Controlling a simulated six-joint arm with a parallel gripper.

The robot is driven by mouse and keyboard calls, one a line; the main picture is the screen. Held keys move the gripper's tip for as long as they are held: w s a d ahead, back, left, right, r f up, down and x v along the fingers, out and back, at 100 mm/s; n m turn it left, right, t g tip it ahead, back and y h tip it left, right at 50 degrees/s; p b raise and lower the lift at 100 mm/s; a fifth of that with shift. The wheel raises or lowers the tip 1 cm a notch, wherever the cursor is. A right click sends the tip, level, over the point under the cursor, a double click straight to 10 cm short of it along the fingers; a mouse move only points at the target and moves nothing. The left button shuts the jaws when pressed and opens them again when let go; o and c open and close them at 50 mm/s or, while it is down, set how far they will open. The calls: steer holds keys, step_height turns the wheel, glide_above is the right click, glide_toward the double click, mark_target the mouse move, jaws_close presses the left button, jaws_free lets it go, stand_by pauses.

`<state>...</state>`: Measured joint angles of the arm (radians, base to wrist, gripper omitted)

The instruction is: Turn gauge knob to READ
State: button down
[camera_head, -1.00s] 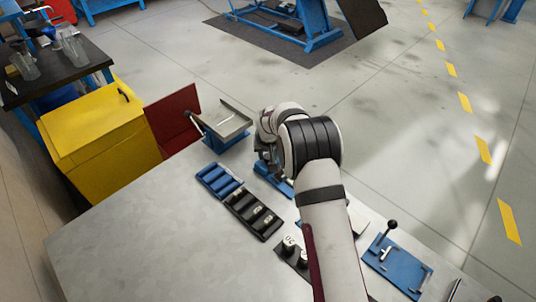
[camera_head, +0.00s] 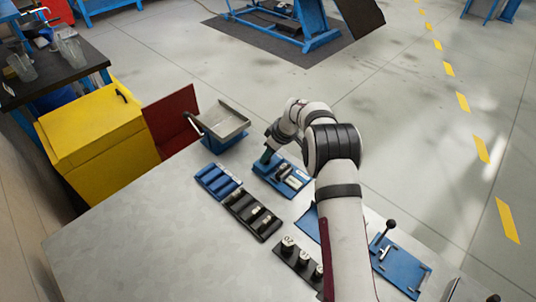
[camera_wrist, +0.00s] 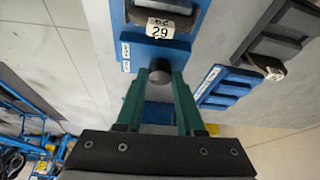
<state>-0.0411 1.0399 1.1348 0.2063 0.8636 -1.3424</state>
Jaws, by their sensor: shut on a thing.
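The gauge fixture is a blue base (camera_head: 291,187) on the bench, with pale cylindrical parts on it. It also shows in the wrist view (camera_wrist: 178,48), with a part (camera_wrist: 159,29) labelled with what looks like 29 or 62, seen upside down in places. A dark round knob (camera_wrist: 160,65) sits at the fixture's near end. My gripper (camera_wrist: 161,84) has green fingers shut on the knob from both sides. In the head view my gripper (camera_head: 266,157) is at the fixture's far left end. Two small white labels (camera_wrist: 125,57) lie beside the knob; I cannot read them.
A blue rack (camera_head: 218,181) and a black rack (camera_head: 252,215) stand close to the left. A black block with numbered cylinders (camera_head: 298,257) and a blue plate with a lever (camera_head: 401,268) lie nearer. A metal tray (camera_head: 222,120) stands behind. The left bench is clear.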

steer(key=n, duration=0.2)
steer(key=n+g, duration=0.1)
steer(key=n, duration=0.1)
steer(key=n+g+y, duration=0.1)
steer(key=shift+w+d+n, duration=0.1)
steer(key=shift+w+n, duration=0.15)
steer(key=shift+n, duration=0.15)
stand_by(0.4)
steer(key=c, duration=0.5)
jaws_free()
steer(key=v, duration=1.5)
steer(key=shift+w+r, duration=0.15)
steer(key=shift+r, duration=0.25)
